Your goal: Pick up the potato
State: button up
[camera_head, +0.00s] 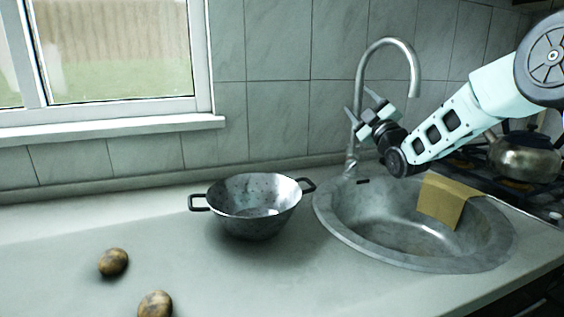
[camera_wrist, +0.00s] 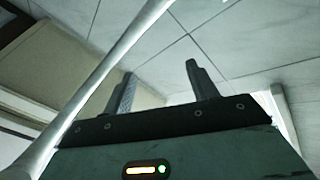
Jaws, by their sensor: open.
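Two brown, mottled potatoes lie on the counter at the lower left of the head view. One potato (camera_head: 113,262) is farther back, and the other potato (camera_head: 155,304) is nearer, close to the bottom edge. My gripper (camera_head: 361,108) is raised at the faucet, above the sink's back left rim, far to the right of the potatoes. In the wrist view my gripper (camera_wrist: 160,88) shows two separated fingers with nothing between them. No potato shows in the wrist view.
A metal colander (camera_head: 254,205) with two handles stands between the potatoes and the sink (camera_head: 385,225). The curved faucet (camera_head: 414,85) is close to my gripper. A yellow cloth (camera_head: 441,200) hangs over the sink's rim. A kettle (camera_head: 527,157) sits on the stove. The left counter is mostly clear.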

aim_at(114, 260)
jog(key=k+j, duration=1.05)
jog(key=k, duration=0.3)
